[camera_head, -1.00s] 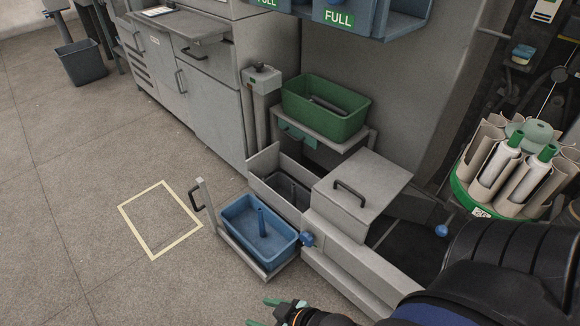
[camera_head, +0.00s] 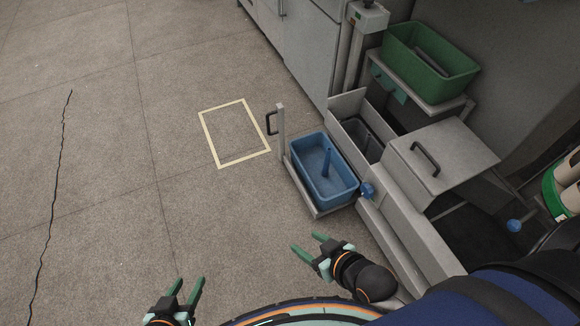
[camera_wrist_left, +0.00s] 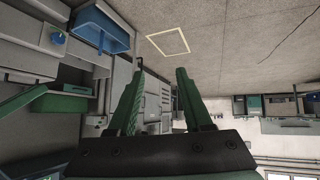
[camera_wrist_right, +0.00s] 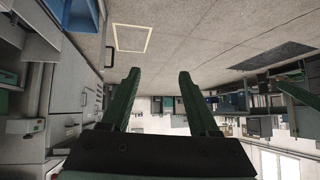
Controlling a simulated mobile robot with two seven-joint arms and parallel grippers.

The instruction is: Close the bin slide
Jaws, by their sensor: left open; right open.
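The bin slide (camera_head: 313,208) is pulled out over the floor with a blue bin (camera_head: 324,172) on it. A black handle (camera_head: 270,123) is on the upright post at its outer end. The blue bin also shows in the left wrist view (camera_wrist_left: 101,27) and the right wrist view (camera_wrist_right: 76,13). My left gripper (camera_head: 188,284) is open and empty, low over the floor area at the bottom of the head view, well apart from the slide. My right gripper (camera_head: 307,244) is open and empty, just below the bin in the picture and apart from the handle.
A green bin (camera_head: 430,62) stands on a raised shelf behind the slide. A grey box lid with a handle (camera_head: 440,150) and a blue knob (camera_head: 367,189) are to the right. A yellow floor outline (camera_head: 235,133) lies on clear floor to the left.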

